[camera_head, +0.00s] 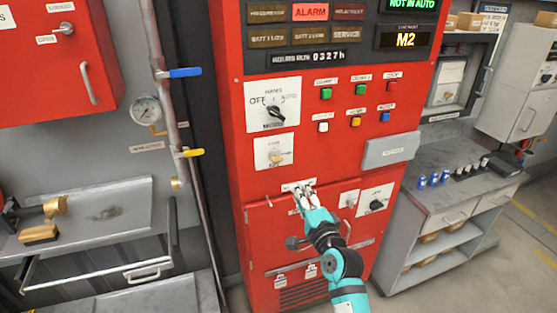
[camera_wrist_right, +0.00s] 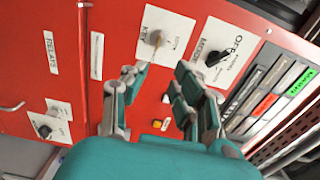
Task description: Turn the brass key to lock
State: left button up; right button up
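The brass key (camera_head: 276,158) sits in a white plate (camera_head: 267,147) on the red cabinet front, below the black mode knob (camera_head: 274,114). In the wrist view the brass key (camera_wrist_right: 156,39) shows ahead of the fingertips, with a gap of red panel between. My right gripper (camera_head: 306,194) is in front of the cabinet, below and to the right of the key in the head view. In the wrist view my right gripper (camera_wrist_right: 157,76) has its fingers spread with nothing between them. My left gripper is not in view.
Small coloured buttons (camera_head: 361,89) and a grey box (camera_head: 390,151) are to the right of the key. Pipes with a blue lever (camera_head: 185,72) and yellow lever (camera_head: 190,153) run along the left.

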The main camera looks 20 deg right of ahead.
aim_at(278, 161)
jog(key=w+b, duration=0.2)
jog(key=w, duration=0.3)
jog(key=w+b, duration=0.3)
jog(key=w, duration=0.2)
jog(key=w+b, duration=0.3)
jog(key=w, duration=0.3)
jog(key=shift+a+f, duration=0.3)
jog(key=shift+f, duration=0.05)
jog(key=shift+w+r+b, duration=0.1)
jog(key=shift+w+b, duration=0.35)
jog(key=shift+r, duration=0.1)
grip_shut()
